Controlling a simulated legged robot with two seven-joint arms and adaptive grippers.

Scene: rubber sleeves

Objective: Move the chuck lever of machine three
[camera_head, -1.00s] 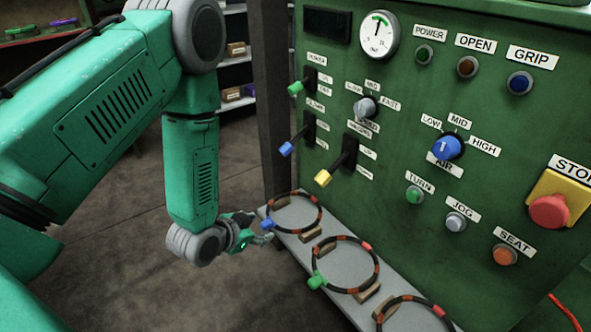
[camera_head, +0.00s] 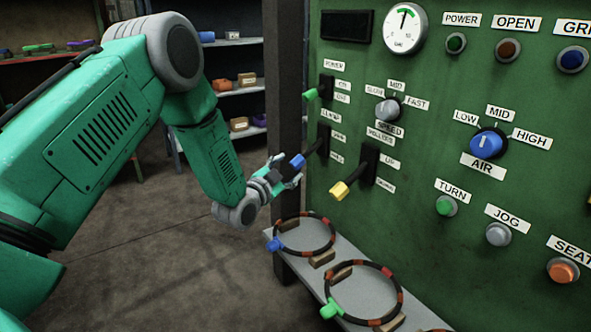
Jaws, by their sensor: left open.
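A green machine panel (camera_head: 430,135) carries three levers in two columns at its left side. The upper left lever has a green tip (camera_head: 311,95), the one below it a blue tip (camera_head: 297,161), and the right one a yellow tip (camera_head: 340,191). Their small labels are hard to read, and I cannot make out the word chuck. My left gripper (camera_head: 287,170) is open at the blue tip, with the fingers close around it. I cannot tell whether they touch it. My right gripper is out of view.
Below the panel a grey shelf (camera_head: 288,240) holds ring-shaped sleeves, one with a blue tab (camera_head: 274,244) and one with a green tab (camera_head: 331,310). A dark post (camera_head: 286,60) stands behind my gripper. Knobs and buttons fill the panel's right. Storage shelves stand behind.

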